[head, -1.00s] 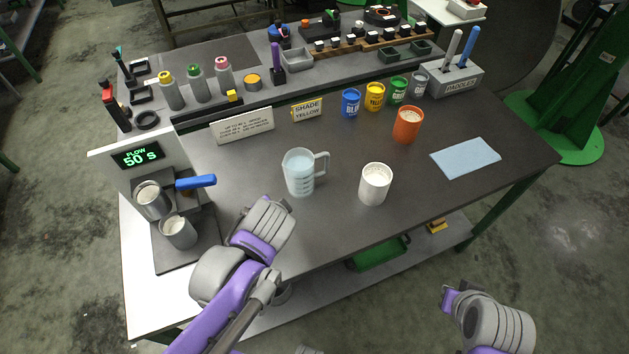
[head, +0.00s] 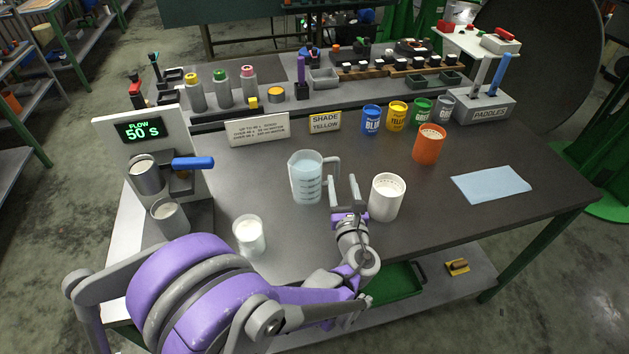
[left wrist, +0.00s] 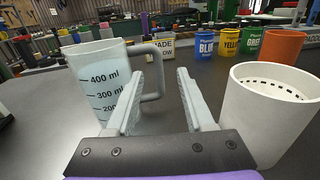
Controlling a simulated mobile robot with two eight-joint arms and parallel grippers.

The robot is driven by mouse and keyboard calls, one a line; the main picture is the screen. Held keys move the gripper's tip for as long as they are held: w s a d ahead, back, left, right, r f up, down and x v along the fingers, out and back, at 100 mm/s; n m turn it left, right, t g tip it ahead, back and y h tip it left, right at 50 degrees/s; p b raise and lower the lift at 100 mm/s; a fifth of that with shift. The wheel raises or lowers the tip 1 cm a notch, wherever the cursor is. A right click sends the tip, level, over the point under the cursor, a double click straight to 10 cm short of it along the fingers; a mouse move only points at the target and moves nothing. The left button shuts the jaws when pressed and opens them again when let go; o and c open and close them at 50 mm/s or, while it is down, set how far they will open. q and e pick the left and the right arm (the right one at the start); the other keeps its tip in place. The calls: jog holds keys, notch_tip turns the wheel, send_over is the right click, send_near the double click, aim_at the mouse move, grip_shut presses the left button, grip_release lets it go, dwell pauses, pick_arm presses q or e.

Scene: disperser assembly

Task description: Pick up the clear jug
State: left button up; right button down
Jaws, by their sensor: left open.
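The clear jug (head: 306,178) stands upright on the dark table, with pale blue liquid in it and its handle facing right. My left gripper (head: 344,192) is open, low over the table between the jug and a white cup (head: 387,197). Its left finger is close to the jug's handle. In the left wrist view the jug (left wrist: 98,85) is on the left, with its ml marks and handle beside the left finger of the gripper (left wrist: 156,95). Nothing is between the fingers. The right gripper does not show.
The white cup (left wrist: 268,115) is close to the right finger. Another white cup (head: 249,236) stands at the front left. The flow stand (head: 150,145) is at the left. An orange cup (head: 429,144) and a blue cloth (head: 491,183) are at the right. Paint cans line the back.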

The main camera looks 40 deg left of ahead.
aim_at(338, 166)
pick_arm(q)
jog(key=x, duration=0.7)
jog(key=shift+s+a+r, duration=0.1)
jog(key=shift+s, duration=0.05)
grip_shut()
dwell(1.2)
